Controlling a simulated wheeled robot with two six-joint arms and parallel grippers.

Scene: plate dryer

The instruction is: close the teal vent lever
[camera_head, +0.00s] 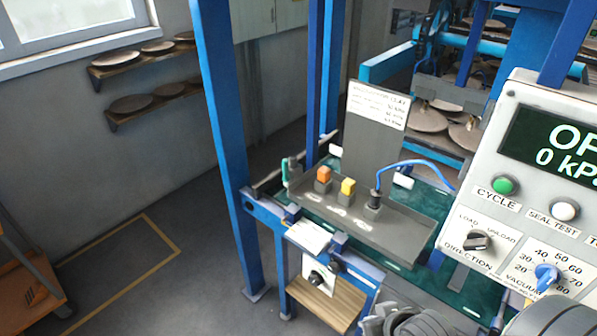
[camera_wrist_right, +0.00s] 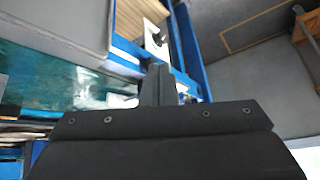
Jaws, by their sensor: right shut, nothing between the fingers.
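The teal vent lever (camera_head: 286,173) stands roughly upright at the left end of a grey tray-like panel in the head view. I cannot make it out in the right wrist view. My right gripper (camera_wrist_right: 158,86) is shut and empty in the wrist view, its dark fingers together above a teal surface and blue frame. Grey parts of my right arm show at the bottom of the head view, below and to the right of the lever and apart from it. My left gripper is in neither view.
A blue post (camera_head: 222,130) rises left of the lever. The control box (camera_head: 510,190) stands at right.

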